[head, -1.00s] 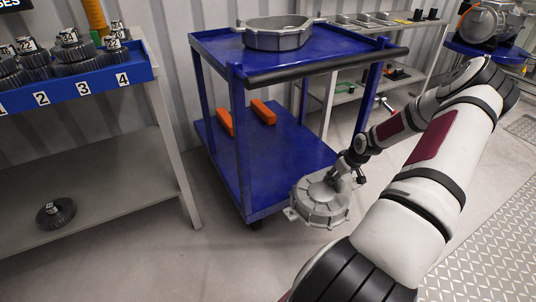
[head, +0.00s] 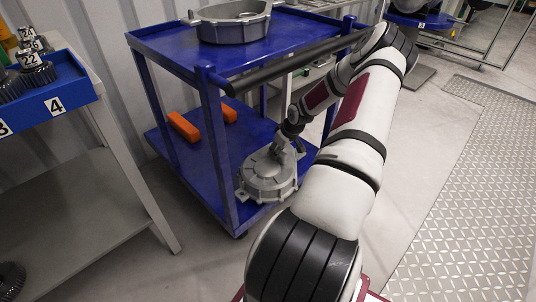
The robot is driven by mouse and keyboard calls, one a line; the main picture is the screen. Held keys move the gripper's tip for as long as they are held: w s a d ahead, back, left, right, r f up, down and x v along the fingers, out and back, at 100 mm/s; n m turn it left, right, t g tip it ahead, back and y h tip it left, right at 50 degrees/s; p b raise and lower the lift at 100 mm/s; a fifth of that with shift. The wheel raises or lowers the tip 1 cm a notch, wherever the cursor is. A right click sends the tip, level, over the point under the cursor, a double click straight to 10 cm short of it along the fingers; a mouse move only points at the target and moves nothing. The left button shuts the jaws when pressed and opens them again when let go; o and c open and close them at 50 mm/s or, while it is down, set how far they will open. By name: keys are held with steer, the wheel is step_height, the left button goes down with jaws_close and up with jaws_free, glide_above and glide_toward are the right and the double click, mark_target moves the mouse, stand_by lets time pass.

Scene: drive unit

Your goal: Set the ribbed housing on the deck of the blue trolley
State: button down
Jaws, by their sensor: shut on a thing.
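The grey ribbed housing (head: 266,182) is a round, domed metal casting with lugs around its rim. My gripper (head: 287,150) is shut on its upper part, with the fingertips partly hidden. The housing overlaps the front edge of the lower deck in the picture, between the front posts. I cannot tell whether it touches the deck. The blue trolley (head: 213,128) has an upper tray and a lower deck (head: 180,151). My arm hides the lower deck's right end.
A second, open grey housing (head: 233,26) sits on the trolley's upper tray. Two orange blocks (head: 184,126) lie at the lower deck's back left. A black handle bar (head: 300,60) runs along the upper front edge. A shelf unit with gears (head: 37,75) stands left.

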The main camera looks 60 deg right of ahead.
steer(key=w+d+f+b, duration=0.1)
steer(key=w+f+b, duration=0.1)
steer(key=w, duration=0.5)
steer(key=w+d+f+b, duration=0.1)
steer(key=w+f+b, duration=0.1)
steer(key=w+b, duration=0.3)
steer(key=shift+w+d+f, duration=0.15)
steer(key=shift+w+d, duration=0.25)
steer(key=shift+w, duration=0.6)
steer(key=c, duration=1.6)
jaws_free()
steer(key=shift+s+a+f, duration=0.1)
steer(key=shift+s+f, duration=0.05)
steer(key=shift+f, duration=0.2)
steer(key=o, duration=0.3)
steer(key=shift+r, duration=0.1)
